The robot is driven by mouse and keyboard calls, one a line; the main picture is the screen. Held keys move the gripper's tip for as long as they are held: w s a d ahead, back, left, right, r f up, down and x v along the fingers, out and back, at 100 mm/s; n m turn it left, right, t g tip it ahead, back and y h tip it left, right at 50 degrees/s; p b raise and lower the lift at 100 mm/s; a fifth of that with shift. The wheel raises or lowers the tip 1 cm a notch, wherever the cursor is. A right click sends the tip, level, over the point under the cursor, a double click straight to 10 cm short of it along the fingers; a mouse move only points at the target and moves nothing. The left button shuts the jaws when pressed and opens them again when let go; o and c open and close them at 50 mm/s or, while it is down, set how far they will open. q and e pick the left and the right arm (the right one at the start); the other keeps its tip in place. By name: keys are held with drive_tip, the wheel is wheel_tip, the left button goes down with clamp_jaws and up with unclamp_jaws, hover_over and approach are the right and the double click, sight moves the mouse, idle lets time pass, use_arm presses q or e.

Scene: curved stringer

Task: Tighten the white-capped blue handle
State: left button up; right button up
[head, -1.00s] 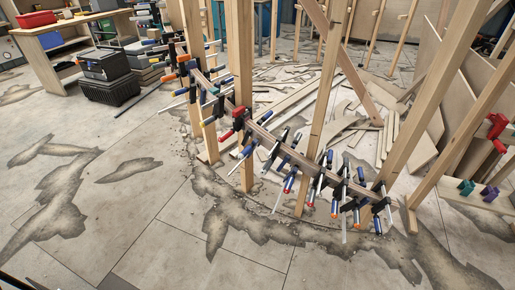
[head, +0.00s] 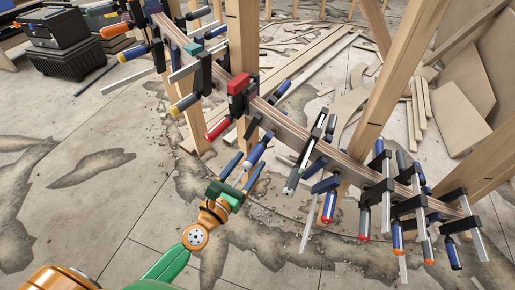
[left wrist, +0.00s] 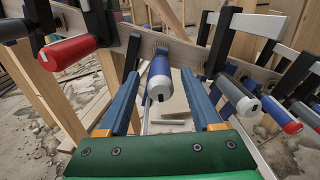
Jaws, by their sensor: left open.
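The white-capped blue handle (head: 259,149) hangs from a clamp on the curved wooden stringer (head: 300,135), near the middle of the head view. In the left wrist view the blue handle (left wrist: 160,72) points toward me, its white cap lowest. My left gripper (head: 248,163) is open, its blue fingers reaching up toward the handle. In the left wrist view the left gripper (left wrist: 160,80) has one finger on each side of the handle, with gaps visible; whether the fingertips reach fully around it is hard to tell. My right gripper is not in view.
A red-handled clamp (head: 220,128) hangs close on the left; the red handle also shows in the left wrist view (left wrist: 68,51). Several more clamps line the stringer. Wooden posts (head: 243,50) stand behind. Floor in front is clear.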

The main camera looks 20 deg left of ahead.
sight(255, 155)
use_arm(q)
drive_tip(key=w, duration=0.4)
drive_tip(key=shift+d+f, duration=0.1)
drive_tip(key=shift+d, duration=0.3)
drive_tip(key=shift+s, duration=0.1)
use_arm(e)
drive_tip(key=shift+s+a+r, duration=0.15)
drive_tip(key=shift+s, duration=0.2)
use_arm(q)
clamp_jaws()
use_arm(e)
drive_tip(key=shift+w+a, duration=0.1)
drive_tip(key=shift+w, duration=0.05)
